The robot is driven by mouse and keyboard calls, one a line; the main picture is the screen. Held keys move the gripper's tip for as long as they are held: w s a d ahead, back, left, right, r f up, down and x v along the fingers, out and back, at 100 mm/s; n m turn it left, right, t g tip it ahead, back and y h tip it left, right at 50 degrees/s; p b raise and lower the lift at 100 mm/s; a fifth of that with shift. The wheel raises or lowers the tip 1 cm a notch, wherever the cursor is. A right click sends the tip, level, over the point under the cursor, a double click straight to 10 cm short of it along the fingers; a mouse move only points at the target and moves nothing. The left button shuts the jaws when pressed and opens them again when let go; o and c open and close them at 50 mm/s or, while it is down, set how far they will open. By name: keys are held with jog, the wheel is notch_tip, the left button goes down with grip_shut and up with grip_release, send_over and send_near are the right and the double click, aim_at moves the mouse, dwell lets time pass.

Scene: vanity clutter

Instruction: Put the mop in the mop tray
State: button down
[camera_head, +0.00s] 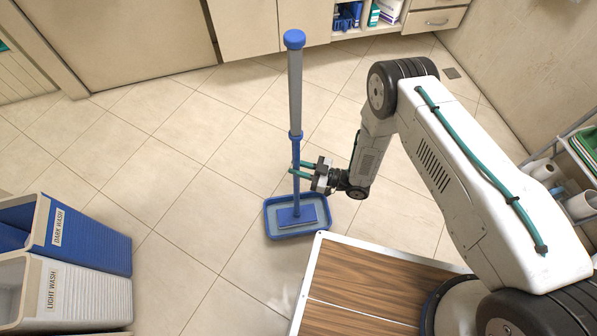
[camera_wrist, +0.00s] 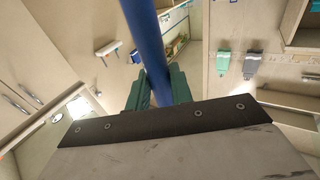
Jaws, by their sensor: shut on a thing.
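The mop (camera_head: 296,111) stands upright, with a blue and grey handle, a blue knob on top and a flat blue head (camera_head: 296,217). Its head appears inside the blue-rimmed mop tray (camera_head: 269,232) on the floor; whether it touches the tray's bottom I cannot tell. My gripper (camera_head: 303,169) is shut on the lower blue part of the handle, coming from the right. In the wrist view the green fingers (camera_wrist: 158,91) press on the blue handle (camera_wrist: 147,42). The tray is not visible in the wrist view.
A dark wash bin (camera_head: 95,243) and a light wash bin (camera_head: 90,298) stand at the lower left. A wood-topped surface (camera_head: 365,284) lies just right of and below the tray. A shelf cart (camera_head: 577,175) is at the right edge. Tiled floor left of the tray is clear.

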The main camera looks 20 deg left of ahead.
jog(key=shift+f, duration=1.25)
jog(key=c, duration=1.2)
grip_release()
jog(key=shift+c, duration=0.2)
jog(key=d, duration=1.2)
jog(key=shift+f, duration=0.2)
